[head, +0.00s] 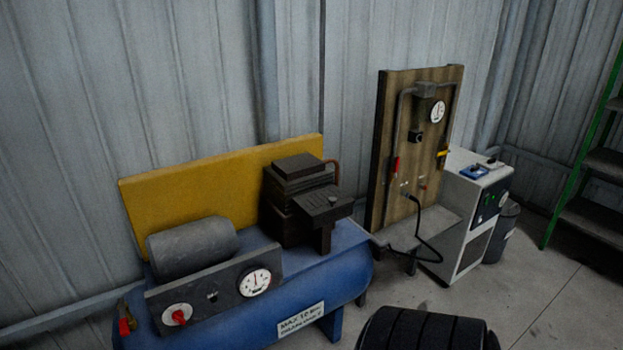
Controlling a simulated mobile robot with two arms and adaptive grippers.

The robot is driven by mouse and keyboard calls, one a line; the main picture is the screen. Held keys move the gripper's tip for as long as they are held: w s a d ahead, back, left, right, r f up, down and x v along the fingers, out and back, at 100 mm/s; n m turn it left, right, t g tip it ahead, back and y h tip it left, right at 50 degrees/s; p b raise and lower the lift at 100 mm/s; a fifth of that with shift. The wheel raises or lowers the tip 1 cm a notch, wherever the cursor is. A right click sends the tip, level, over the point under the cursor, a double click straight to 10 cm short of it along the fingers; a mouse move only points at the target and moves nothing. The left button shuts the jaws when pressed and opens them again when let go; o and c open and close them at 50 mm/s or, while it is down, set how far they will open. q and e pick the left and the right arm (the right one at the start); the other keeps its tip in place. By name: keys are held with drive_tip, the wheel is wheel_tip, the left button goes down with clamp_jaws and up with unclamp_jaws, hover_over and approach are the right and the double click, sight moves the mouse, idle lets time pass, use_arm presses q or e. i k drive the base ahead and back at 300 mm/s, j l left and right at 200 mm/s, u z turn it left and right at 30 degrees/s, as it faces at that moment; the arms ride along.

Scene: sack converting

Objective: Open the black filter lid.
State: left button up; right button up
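A black slotted lid (318,203) with a small knob on top lies roughly level on the front right of the dark compressor pump block (290,195). It looks like the black filter lid and appears closed. The pump block sits on the blue compressor tank (330,268). Neither of my grippers is in view, so nothing is seen touching the lid.
A grey motor cylinder (192,248) and a gauge panel (215,290) with a red knob are left of the pump. A yellow guard (190,185) stands behind. A wooden board (380,150) and white cabinet (465,225) stand right. Concrete floor (545,300) shows at right.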

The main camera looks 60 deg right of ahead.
sight(318, 202)
drive_tip(key=k+z, duration=0.1)
drive_tip(key=z, duration=1.7)
